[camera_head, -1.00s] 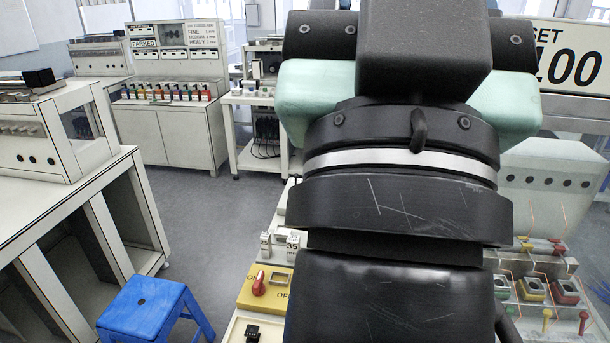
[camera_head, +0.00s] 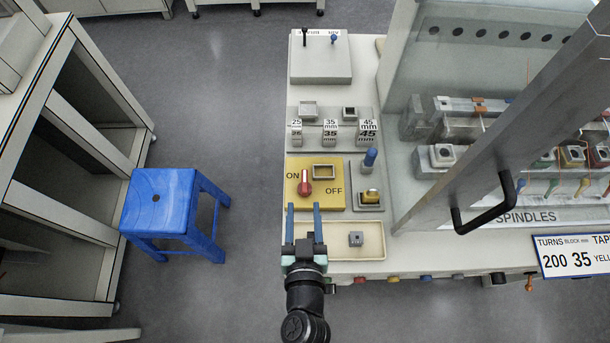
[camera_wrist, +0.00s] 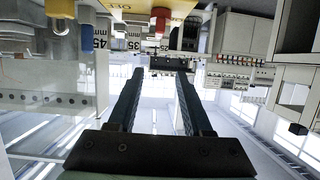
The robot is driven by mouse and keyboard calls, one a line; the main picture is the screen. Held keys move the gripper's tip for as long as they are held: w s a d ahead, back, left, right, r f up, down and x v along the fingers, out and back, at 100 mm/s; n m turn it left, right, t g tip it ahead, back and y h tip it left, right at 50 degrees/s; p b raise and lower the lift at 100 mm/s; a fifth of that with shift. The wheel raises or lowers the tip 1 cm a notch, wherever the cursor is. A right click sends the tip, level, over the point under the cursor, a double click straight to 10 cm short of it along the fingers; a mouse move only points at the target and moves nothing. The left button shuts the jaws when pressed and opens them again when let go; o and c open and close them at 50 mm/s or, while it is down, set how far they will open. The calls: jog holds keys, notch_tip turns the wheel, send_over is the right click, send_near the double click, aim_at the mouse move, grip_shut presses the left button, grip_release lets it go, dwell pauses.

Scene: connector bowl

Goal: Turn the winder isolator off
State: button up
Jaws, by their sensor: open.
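The winder isolator is a red knob (camera_head: 304,184) on a yellow plate (camera_head: 333,196) marked ON at its left and OFF at its right. In the head view, the knob stands roughly in line with the picture's vertical, nearer the ON mark. My gripper (camera_head: 304,207) is open and empty, its two blue fingers pointing toward the knob from just below it in the picture. In the wrist view, the knob (camera_wrist: 160,20) is at the top, ahead of and between my open fingers (camera_wrist: 160,70). They look apart from it; the exact gap cannot be told.
A blue push-button (camera_head: 370,158) and a yellow-handled switch (camera_head: 370,196) stand right of the plate. A tray with a grey block (camera_head: 356,239) lies right of my fingers. A machine cover with a black handle (camera_head: 484,214) is farther right. A blue stool (camera_head: 160,200) stands left.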

aim_at(305, 187)
jog(key=shift+g, duration=0.3)
jog(key=w+f, duration=0.2)
jog(key=w, duration=0.1)
jog(key=w+f, duration=0.2)
jog(key=w, duration=0.1)
jog(key=w+f, duration=0.3)
jog(key=shift+w+d+f+b, duration=0.1)
jog(key=shift+w+b, duration=0.25)
jog(key=shift+w, duration=0.05)
jog(key=shift+c, duration=0.3)
grip_shut()
